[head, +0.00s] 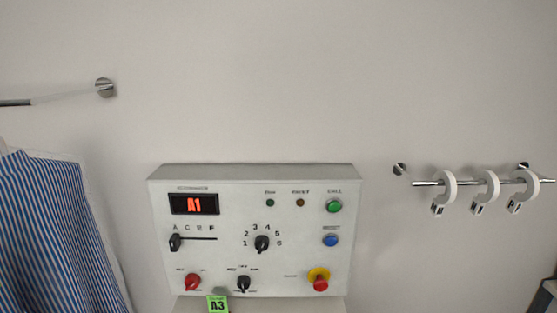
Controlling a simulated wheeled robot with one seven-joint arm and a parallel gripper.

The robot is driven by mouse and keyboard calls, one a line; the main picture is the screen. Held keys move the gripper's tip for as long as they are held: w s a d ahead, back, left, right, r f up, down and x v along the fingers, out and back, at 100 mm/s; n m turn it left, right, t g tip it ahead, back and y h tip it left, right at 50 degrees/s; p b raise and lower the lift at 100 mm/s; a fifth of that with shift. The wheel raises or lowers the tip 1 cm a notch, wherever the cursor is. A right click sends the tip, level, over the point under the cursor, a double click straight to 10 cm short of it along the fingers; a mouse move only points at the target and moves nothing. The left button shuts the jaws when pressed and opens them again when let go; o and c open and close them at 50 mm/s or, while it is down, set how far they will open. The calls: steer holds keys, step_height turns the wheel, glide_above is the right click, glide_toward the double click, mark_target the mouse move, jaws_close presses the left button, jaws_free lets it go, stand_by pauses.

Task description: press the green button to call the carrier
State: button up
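The green button (334,206) is at the upper right of a pale control panel (300,262) on the wall. It is round, with a small label above it that is hard to read. A blue button (330,240) is below it. The panel's display (194,204) reads A1 in red. My gripper is not in view, and nothing covers the green button.
The panel also has a red-on-yellow knob (319,279), a slider (175,243), a numbered dial (262,243) and a green A3 tag (217,305). A striped garment (55,235) hangs left. A rail (425,183) holds white rings at right. Wall above is clear.

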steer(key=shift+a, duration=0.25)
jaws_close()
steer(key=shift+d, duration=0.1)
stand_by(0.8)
